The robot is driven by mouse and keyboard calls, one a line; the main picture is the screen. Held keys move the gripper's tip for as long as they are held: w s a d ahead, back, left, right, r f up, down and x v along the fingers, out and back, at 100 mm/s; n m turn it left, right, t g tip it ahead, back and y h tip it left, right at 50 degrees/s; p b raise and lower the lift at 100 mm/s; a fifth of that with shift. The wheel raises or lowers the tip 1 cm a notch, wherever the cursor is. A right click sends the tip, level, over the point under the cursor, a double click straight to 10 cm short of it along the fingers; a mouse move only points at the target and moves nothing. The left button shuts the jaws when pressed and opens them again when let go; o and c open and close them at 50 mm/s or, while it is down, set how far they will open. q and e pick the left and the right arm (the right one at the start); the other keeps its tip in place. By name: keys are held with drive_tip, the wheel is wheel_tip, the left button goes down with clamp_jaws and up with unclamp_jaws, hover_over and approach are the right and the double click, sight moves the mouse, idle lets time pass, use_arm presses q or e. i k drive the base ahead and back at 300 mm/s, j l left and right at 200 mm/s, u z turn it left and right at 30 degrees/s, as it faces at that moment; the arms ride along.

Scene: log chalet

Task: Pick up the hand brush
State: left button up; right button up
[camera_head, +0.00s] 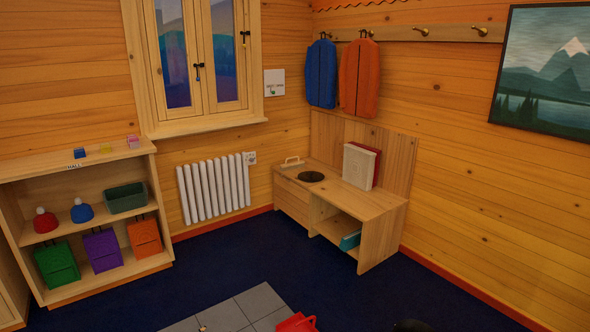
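I cannot make out a hand brush for certain in the head view. A small pale handle-like thing (292,162) is on the left end of the wooden bench (370,205), beside a dark round hole; I cannot tell what it is. A red object (297,322) is cut off by the bottom edge, at the grey tiled patch; its kind is unclear. Neither of my grippers shows in this view.
A shelf unit (110,222) with hats, a green bin and coloured boxes stands at left. A white radiator (213,188) is under the window. A dark shape (410,325) is cut off at the bottom edge. The blue floor (300,265) before the bench is clear.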

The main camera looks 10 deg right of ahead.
sight(286, 166)
drive_tip(key=i+j+u, duration=0.15)
drive_tip(key=i+u, duration=0.15)
drive_tip(key=i, duration=0.35)
drive_tip(key=i+u, duration=0.35)
drive_tip(key=i, duration=0.35)
drive_tip(key=i+l+u, duration=0.3)
drive_tip(key=i, duration=0.35)
drive_tip(key=i+z, duration=0.15)
drive_tip(key=i, duration=0.3)
drive_tip(key=i+j+z, duration=0.2)
drive_tip(key=i, duration=0.25)
drive_tip(key=i+z, duration=0.15)
drive_tip(key=i, duration=0.3)
drive_tip(key=i+j+z, duration=0.15)
drive_tip(key=i, duration=0.3)
drive_tip(key=j, duration=0.1)
